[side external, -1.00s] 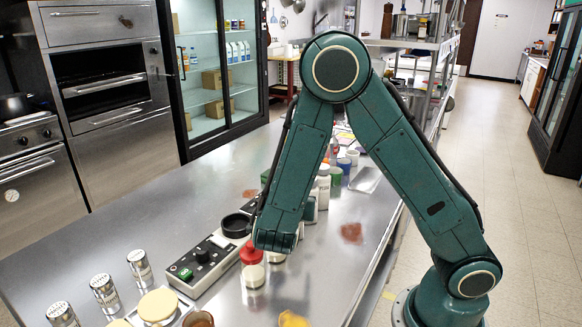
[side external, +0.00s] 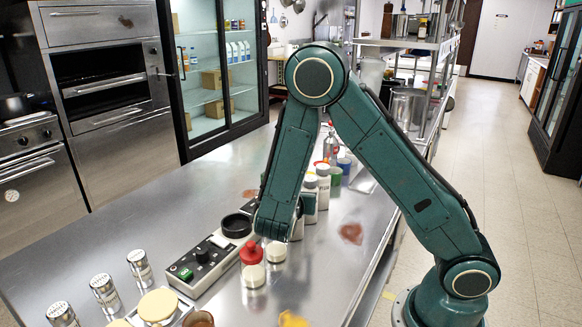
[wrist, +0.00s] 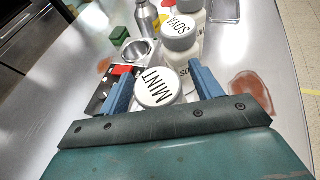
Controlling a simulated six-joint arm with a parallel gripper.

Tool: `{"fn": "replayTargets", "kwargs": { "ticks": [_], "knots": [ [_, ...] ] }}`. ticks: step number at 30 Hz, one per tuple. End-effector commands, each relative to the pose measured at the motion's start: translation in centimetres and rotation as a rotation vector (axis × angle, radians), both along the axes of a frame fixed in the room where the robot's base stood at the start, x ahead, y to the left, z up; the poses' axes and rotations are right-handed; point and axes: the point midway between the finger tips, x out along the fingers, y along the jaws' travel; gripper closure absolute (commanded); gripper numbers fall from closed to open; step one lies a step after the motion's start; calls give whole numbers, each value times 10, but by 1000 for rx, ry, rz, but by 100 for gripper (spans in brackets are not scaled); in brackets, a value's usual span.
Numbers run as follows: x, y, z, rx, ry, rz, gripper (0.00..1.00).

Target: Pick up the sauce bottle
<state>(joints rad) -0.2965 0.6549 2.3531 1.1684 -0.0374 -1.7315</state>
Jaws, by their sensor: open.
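In the wrist view, a cap lettered MINT (wrist: 158,87) is nearest, between the two blue fingers of my gripper (wrist: 162,80). The fingers are apart, one on each side of it; whether they touch it I cannot tell. Which bottle is the sauce bottle is not clear beyond the cap lettering.
A red-capped bottle (side external: 252,268) and a white-capped jar (side external: 276,252) stand in front. A control box (side external: 200,262) lies to the left. A metal bottle (wrist: 147,20) and green block (wrist: 120,37) are farther back. Reddish stains (wrist: 250,90) mark the counter; its right side is mostly clear.

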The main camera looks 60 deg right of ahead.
Motion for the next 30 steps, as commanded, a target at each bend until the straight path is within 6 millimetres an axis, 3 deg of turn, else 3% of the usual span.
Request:
{"fn": "replayTargets", "kwargs": {
  "ticks": [16, 17, 25, 30],
  "knots": [
    [1, -2, -1, 0, 0, 0, 35],
    [1, -2, -1, 0, 0, 0, 37],
    [0, -2, -1, 0, 0, -1, 90],
    [0, -2, -1, -1, 2, -1, 91]
  ]
}}
